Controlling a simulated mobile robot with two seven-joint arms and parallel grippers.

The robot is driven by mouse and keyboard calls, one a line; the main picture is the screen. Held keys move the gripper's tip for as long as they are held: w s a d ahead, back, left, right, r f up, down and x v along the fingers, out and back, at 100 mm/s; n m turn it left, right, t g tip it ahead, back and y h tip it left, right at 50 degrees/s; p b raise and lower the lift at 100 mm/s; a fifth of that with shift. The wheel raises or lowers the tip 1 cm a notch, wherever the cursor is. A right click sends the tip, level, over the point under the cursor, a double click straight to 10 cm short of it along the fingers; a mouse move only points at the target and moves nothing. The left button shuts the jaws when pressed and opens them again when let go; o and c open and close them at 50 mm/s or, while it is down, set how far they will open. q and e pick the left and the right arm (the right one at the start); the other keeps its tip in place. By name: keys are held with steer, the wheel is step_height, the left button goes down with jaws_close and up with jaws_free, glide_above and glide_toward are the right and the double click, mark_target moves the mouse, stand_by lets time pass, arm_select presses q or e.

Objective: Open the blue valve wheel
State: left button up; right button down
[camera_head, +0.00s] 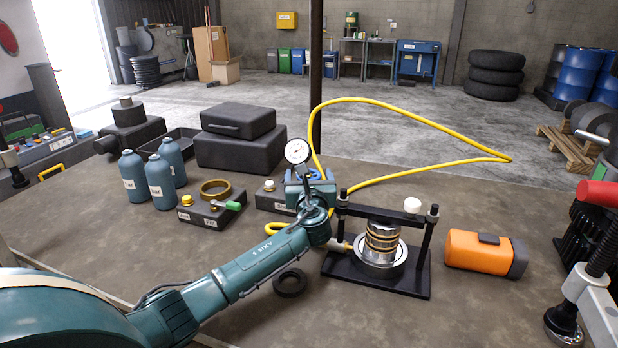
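The blue valve wheel (328,174) shows as a small blue rim behind the end of my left arm, just below a round white dial gauge (297,151). Most of the wheel is hidden by my wrist and gripper. My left gripper (308,186) is at the wheel, reaching in from the lower left. Its fingers are too small and overlapped to tell whether they are open, shut or touching the wheel. My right gripper is not in view.
A black press frame (378,283) holding a stack of metal rings stands right of my wrist. A yellow hose (420,116) loops behind. An orange box (480,252) lies at right. Blue bottles (160,178) and black cases (236,148) stand at left. The front middle table is mostly clear.

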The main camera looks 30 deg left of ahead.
arm_select(q)
step_height(320, 180, up, 10)
stand_by(0.6)
